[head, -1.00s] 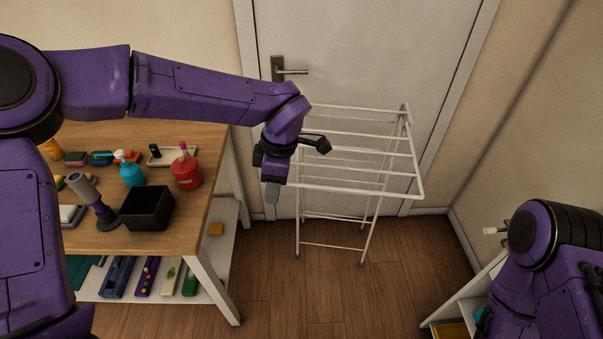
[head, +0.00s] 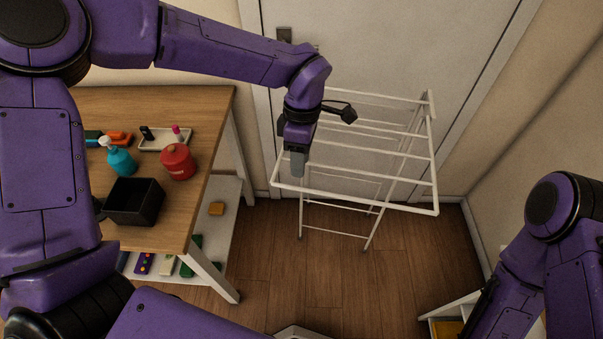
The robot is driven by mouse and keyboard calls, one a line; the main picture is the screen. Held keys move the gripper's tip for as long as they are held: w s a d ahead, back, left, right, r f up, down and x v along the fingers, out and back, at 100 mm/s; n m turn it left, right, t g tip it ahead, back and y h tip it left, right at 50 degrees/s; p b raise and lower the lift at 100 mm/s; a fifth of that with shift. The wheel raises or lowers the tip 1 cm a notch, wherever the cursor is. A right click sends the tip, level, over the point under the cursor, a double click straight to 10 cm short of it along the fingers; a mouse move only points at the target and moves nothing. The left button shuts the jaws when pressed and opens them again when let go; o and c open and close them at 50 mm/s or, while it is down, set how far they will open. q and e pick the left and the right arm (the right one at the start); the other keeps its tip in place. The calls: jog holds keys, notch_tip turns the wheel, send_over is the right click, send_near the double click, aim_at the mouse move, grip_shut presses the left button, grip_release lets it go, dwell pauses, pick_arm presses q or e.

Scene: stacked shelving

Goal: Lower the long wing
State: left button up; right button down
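The white wire drying rack (head: 365,203) stands on the floor in front of the door. Its slatted top wing slopes a little down toward me, with its long front bar running from left to right. My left gripper (head: 298,166) points down at the left end of this wing, just behind the front bar's left corner. It overlaps the bars in the picture; whether it touches them I cannot tell. Its fingers show as one grey block, so any gap between them is hidden. My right arm is at the lower right, with its gripper out of view.
A wooden table (head: 213,122) on the left holds a black box (head: 134,202), a red canister (head: 178,162) and a teal spray bottle (head: 120,159). A low white shelf (head: 452,309) stands at the lower right. The floor between them is clear.

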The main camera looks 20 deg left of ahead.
aim_at(299, 188)
pick_arm(q)
jog(key=f, duration=0.4)
jog(key=s+f+p, duration=0.1)
jog(key=f, duration=0.1)
jog(key=shift+f, duration=0.4)
jog(key=shift+s, duration=0.1)
jog(key=shift+c, duration=0.3)
